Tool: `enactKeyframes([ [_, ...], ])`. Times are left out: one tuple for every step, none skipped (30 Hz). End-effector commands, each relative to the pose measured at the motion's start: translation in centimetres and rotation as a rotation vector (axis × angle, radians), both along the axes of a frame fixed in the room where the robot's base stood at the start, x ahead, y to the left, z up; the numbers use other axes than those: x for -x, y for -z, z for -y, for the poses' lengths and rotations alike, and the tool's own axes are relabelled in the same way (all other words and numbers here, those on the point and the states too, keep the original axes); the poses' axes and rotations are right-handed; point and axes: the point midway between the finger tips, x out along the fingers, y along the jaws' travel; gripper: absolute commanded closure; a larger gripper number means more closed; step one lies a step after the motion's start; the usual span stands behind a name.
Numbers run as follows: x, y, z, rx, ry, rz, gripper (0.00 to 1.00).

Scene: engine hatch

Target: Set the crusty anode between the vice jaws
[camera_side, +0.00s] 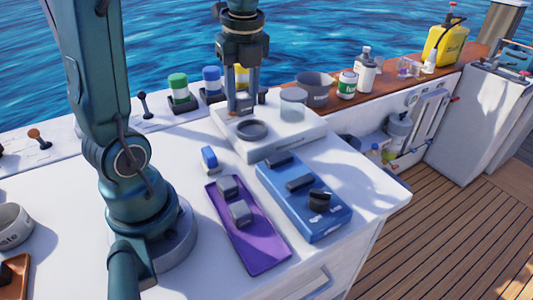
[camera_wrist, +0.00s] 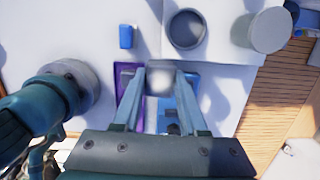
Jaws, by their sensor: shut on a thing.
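My gripper (camera_side: 243,106) hangs fingers down above the back left of the white platform. In the wrist view its fingertips (camera_wrist: 160,72) are shut on a pale grey, blurred lump (camera_wrist: 159,82), which looks like the anode. The side view does not show the lump clearly between the fingers. A blue base (camera_side: 328,222) in front of the platform carries two dark bars, which look like the vice jaws (camera_side: 299,183), and a black knob (camera_side: 320,201). The base also shows partly in the wrist view (camera_wrist: 190,88), behind the fingers. The held lump is apart from the bars.
A purple tray (camera_side: 262,256) with two grey blocks lies left of the blue base. A small blue piece (camera_side: 209,158) lies nearby. Bottles and a dark bowl (camera_side: 314,88) stand behind.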

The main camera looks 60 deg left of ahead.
Motion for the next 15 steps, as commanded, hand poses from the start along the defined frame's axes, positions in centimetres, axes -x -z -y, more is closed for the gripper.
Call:
enactKeyframes([
  [0.1,0.2,-0.2,0.002,-0.015,-0.004,1.00],
  [0.0,0.3,-0.2,0.003,-0.019,-0.006,1.00],
  [-0.1,0.6,0.0,0.004,-0.021,-0.007,1.00],
  [-0.3,0.8,0.4,0.004,-0.020,-0.007,1.00],
  [-0.5,1.0,0.7,0.004,-0.020,-0.007,1.00],
  [-0.8,1.5,1.4,0.005,-0.018,-0.010,1.00],
  [-1.1,1.8,2.0,0.005,-0.015,-0.009,1.00],
  [-1.4,2.3,2.6,0.005,-0.015,-0.010,1.00],
  [-1.8,2.8,3.4,0.005,-0.015,-0.010,1.00],
  [-2.1,3.2,4.0,0.005,-0.014,-0.010,1.00],
  [-2.5,3.6,4.5,0.005,-0.015,-0.011,1.00],
  [-2.9,4.1,5.3,0.004,-0.015,-0.010,1.00],
  [-3.2,4.5,5.9,0.004,-0.016,-0.011,1.00],
  [-3.5,4.9,6.4,0.004,-0.016,-0.011,1.00],
  [-3.9,5.4,7.1,0.003,-0.017,-0.010,1.00],
])
